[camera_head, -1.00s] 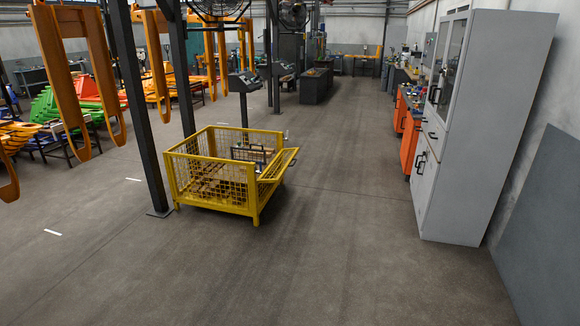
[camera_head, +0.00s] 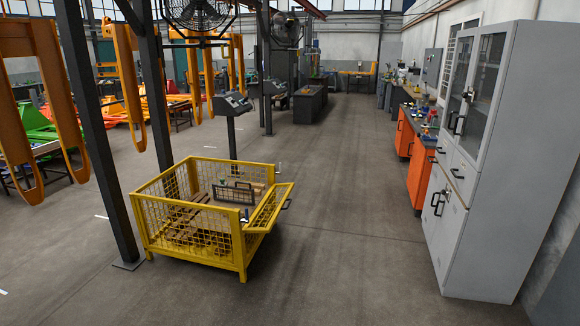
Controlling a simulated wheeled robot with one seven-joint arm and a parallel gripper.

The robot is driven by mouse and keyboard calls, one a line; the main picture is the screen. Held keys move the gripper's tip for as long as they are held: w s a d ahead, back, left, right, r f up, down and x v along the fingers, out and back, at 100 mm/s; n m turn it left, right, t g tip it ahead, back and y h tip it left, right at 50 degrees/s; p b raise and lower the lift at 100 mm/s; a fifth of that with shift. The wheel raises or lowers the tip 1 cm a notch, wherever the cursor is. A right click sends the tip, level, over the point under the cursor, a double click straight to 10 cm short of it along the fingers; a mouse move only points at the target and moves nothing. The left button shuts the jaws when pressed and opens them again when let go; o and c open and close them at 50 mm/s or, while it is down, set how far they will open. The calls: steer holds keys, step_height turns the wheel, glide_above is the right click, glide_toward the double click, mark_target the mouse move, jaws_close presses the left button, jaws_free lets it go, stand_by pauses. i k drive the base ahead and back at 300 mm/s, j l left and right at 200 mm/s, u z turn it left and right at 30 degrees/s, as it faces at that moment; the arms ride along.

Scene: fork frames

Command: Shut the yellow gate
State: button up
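The yellow gate (camera_head: 269,208) is a mesh panel on the right side of a yellow wire-mesh crate (camera_head: 193,248). The gate is tilted outward to the right from the crate's side, so it stands open. Brown planks and a dark handled item lie inside the crate. The crate stands on the floor, left of the middle. My gripper is not in view.
A dark post (camera_head: 98,140) stands just left of the crate, and a control stand (camera_head: 232,108) is behind it. A grey cabinet (camera_head: 499,165) and an orange workbench (camera_head: 419,155) line the right wall. The floor (camera_head: 345,245) between crate and cabinet is clear.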

mark_target(248, 230)
steer(key=i, duration=2.3)
steer(key=i+l+u, duration=0.1)
steer(key=i+u, duration=0.35)
steer(key=i+l+u, duration=0.3)
steer(key=i+u, duration=0.2)
steer(key=i+l+u, duration=1)
steer(key=l+u, duration=0.4)
steer(key=l, duration=0.25)
